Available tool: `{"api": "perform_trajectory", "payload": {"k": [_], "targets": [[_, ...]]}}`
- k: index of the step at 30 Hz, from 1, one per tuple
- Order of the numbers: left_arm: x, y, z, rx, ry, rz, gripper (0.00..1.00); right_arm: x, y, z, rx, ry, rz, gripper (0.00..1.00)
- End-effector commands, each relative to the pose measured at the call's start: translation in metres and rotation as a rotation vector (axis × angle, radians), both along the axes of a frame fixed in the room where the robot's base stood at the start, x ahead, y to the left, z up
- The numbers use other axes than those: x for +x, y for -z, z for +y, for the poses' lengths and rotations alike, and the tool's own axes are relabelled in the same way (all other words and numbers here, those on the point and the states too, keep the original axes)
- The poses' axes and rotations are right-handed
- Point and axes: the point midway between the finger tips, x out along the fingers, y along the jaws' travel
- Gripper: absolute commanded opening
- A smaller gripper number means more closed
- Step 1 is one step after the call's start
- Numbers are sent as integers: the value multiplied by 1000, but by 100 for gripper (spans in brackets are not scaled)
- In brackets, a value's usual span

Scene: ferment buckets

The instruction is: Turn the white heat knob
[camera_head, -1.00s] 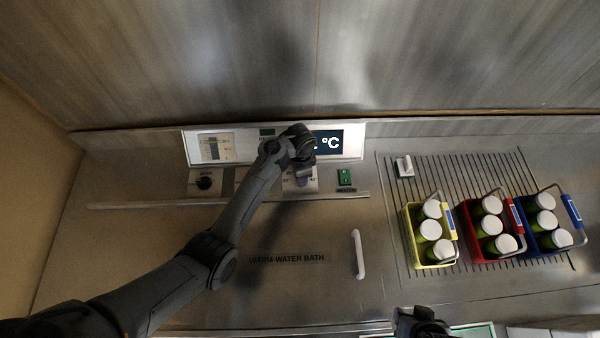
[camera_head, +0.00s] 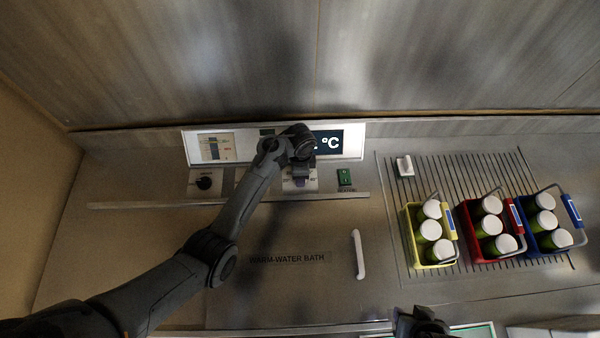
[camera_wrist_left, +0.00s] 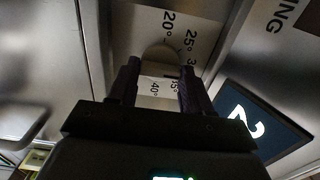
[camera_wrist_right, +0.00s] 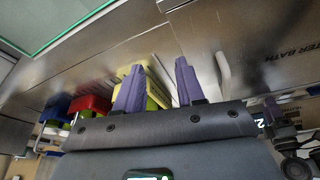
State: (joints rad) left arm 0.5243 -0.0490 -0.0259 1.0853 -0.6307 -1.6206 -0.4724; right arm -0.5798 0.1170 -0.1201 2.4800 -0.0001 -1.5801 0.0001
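The heat knob (camera_wrist_left: 160,58) shows as a pale rounded shape on a plate (camera_wrist_left: 195,30) marked with degrees in the left wrist view. In the head view my left arm mostly hides it. My left gripper (camera_wrist_left: 157,75) is over this plate, with its two dark fingers apart on either side of the knob. Firm contact with the knob cannot be made out. In the head view the left gripper (camera_head: 300,174) is at the dial plate (camera_head: 313,185) below the °C display (camera_head: 329,143). My right gripper (camera_wrist_right: 158,85) is open and empty, its purple fingers apart.
A black knob (camera_head: 204,183) is left of the dial, and a green switch (camera_head: 345,178) is right of it. A white lid handle (camera_head: 359,254) is below. Yellow (camera_head: 435,262), red (camera_head: 485,252) and blue (camera_head: 540,245) crates of white-capped jars stand on the right rack.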

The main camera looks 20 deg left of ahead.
Motion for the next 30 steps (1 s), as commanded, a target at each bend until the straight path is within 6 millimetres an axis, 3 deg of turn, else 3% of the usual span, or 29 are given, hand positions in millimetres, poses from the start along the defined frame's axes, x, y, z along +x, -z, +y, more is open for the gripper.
{"api": "perform_trajectory", "payload": {"k": [1,5,17,30], "targets": [[1,-1,0,-1,0,-1,56,0,0,0,-2,-2,0,38],[0,-1,0,-1,0,-1,74,0,0,-1,-6,-4,0,38],[1,-6,-1,-1,-1,-1,74,0,2,-2,-7,-5,0,38],[1,-74,-1,-2,-1,-5,74,0,9,0,2,2,0,38]]}}
